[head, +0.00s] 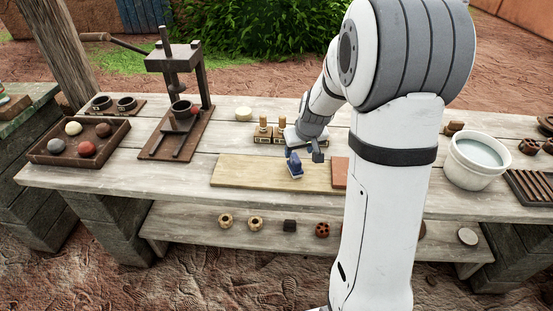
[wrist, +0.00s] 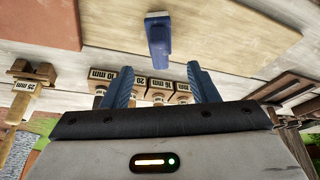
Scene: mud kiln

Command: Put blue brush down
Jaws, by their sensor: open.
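The blue brush (head: 296,170) is on the pale wooden board (head: 240,172) on the table, its pale end toward the front. In the wrist view the brush (wrist: 158,42) lies ahead of my gripper (wrist: 160,70), roughly in line with the gap between its two blue fingers. The fingers are apart and nothing shows gripped between them. In the head view my gripper is just behind the brush, partly merged with it, so the exact gap is hard to tell.
Several labelled wooden blocks (wrist: 155,88) stand close behind the board. A press (head: 178,100) and a tray of balls (head: 80,145) stand left; a white bucket (head: 477,160) stands right. The board's left part is clear.

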